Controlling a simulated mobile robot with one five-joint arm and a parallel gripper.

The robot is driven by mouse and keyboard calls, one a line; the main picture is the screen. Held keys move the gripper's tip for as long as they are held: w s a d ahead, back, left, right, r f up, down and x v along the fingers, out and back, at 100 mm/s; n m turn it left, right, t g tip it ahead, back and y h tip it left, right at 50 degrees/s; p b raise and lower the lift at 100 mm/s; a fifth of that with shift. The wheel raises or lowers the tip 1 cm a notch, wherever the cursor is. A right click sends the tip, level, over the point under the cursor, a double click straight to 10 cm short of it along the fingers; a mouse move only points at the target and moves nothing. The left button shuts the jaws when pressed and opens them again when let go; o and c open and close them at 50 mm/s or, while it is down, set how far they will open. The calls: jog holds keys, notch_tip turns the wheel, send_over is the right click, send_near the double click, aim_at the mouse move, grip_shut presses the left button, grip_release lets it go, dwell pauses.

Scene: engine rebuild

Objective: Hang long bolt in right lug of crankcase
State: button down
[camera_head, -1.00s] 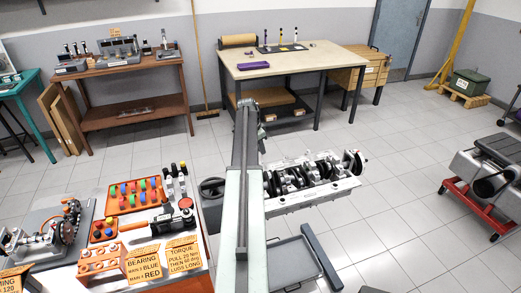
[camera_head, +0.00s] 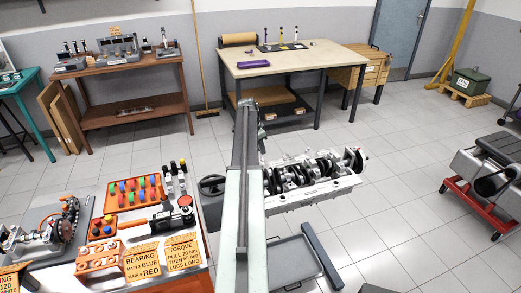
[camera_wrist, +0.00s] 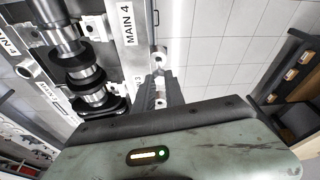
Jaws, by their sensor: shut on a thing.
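The crankcase (camera_head: 330,190) is a pale metal casting with a dark crankshaft along it, beyond my arm in the head view. In the wrist view it fills the upper left, with a "MAIN 4" label (camera_wrist: 130,28). A small round metal eye (camera_wrist: 160,58) stands at its right edge, just beyond my fingertips. My gripper (camera_wrist: 166,88) is shut on the long bolt, close beside the crankcase. The bolt is mostly hidden by the fingers, and I cannot tell whether it is in the lug. My arm hides the gripper in the head view.
A near bench at lower left holds an orange tray (camera_head: 119,196) of coloured parts, a torque wrench (camera_head: 160,221) and orange signs (camera_head: 183,252). A grey frame (camera_head: 285,268) is below the crankcase. Tiled floor right of it is clear up to a red-framed stand (camera_head: 470,205).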

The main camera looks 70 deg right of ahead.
jog(key=shift+f+b, duration=2.25)
jog(key=shift+f, duration=0.05)
dwell(0.7)
jog(key=c, duration=1.6)
grip_release()
jog(key=shift+c, duration=0.2)
jog(key=shift+r, duration=0.2)
jog(key=shift+r+p, duration=1.35)
jog(key=shift+p, duration=0.2)
jog(key=o, duration=0.6)
jog(key=shift+c, duration=0.2)
